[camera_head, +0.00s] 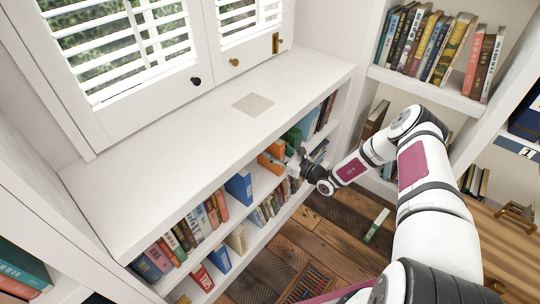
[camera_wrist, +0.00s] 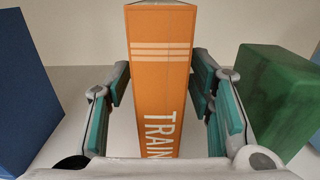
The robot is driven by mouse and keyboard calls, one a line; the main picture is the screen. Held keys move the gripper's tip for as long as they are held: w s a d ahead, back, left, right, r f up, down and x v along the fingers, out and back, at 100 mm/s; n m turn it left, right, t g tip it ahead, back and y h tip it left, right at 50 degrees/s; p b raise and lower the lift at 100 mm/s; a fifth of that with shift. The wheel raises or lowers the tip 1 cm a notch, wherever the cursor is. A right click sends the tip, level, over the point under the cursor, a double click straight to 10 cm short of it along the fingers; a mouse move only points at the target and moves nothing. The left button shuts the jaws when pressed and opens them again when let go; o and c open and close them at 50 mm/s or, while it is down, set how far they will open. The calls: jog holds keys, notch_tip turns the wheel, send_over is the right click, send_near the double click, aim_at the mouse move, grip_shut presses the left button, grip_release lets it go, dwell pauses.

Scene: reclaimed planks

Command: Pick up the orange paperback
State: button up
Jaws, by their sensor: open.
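The orange paperback (camera_wrist: 160,75) stands upright in the wrist view, with white stripes and the letters "TRAIN" on its spine. In the head view the orange paperback (camera_head: 270,156) is on the upper shelf of the low bookcase under the window, partly hidden by my gripper. My gripper (camera_head: 291,165) is at the shelf front. In the wrist view my gripper (camera_wrist: 160,85) is open, with one finger on each side of the book. A gap shows on the left; whether the right finger touches the book I cannot tell.
A blue book (camera_wrist: 22,95) stands to the left and a green book (camera_wrist: 277,100) to the right, both apart from the fingers. The white bookcase top (camera_head: 215,130) overhangs the shelf. A green-and-white book (camera_head: 377,225) lies on the plank floor.

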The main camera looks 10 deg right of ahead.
jog(key=shift+x, duration=0.9)
grip_shut()
jog(key=shift+r, duration=0.1)
